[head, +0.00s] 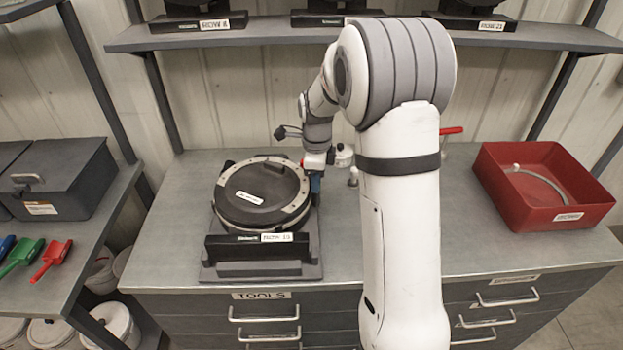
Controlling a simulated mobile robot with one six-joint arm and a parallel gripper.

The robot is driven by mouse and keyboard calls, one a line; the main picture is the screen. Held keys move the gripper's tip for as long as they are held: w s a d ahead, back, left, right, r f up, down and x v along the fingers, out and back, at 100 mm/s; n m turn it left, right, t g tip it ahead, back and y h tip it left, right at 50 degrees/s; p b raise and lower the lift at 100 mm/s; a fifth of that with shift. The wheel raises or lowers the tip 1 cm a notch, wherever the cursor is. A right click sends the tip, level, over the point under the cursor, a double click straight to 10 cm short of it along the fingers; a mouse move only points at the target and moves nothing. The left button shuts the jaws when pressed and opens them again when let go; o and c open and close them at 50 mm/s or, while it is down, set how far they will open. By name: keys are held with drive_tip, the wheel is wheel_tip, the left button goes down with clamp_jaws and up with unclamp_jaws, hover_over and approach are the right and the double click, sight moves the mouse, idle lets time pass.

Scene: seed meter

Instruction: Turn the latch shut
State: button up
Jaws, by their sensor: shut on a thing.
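The seed meter (262,193) is a round unit with a black lid and a pale ring, lying on a dark stand (262,272) with a white label at its front. My gripper (315,185) is at the right edge of the meter, low and close to its rim. Its jaws are shut on a small part there, which I take to be the latch. The latch itself is mostly hidden by the jaws, so I cannot tell its angle. The lid lies flat on the meter.
A red bin (545,187) with a pale curved piece in it stands at the right of the bench. A small white-lidded container (343,157) is just behind my gripper. A left side shelf holds a grey box (60,180) and colored scoops (22,256). Free bench lies before the bin.

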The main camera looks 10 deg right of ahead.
clamp_jaws()
drive_tip(key=shift+w+a, duration=0.1)
drive_tip(key=shift+a, duration=0.2)
drive_tip(key=shift+d, duration=0.15)
drive_tip(key=shift+d+n, duration=0.2)
drive_tip(key=shift+n, duration=0.2)
drive_tip(key=n+b, duration=0.2)
drive_tip(key=n, duration=0.2)
drive_tip(key=n+b, duration=0.1)
drive_tip(key=n, duration=0.2)
drive_tip(key=shift+r+n, duration=0.1)
drive_tip(key=shift+n, duration=0.2)
drive_tip(key=n+b, duration=0.1)
drive_tip(key=n, duration=0.3)
drive_tip(key=shift+r+n, duration=0.1)
drive_tip(key=shift+n, duration=0.2)
drive_tip(key=n, duration=0.4)
drive_tip(key=shift+w+n+b, duration=0.1)
drive_tip(key=shift+n+b, duration=0.25)
drive_tip(key=shift+n, duration=0.05)
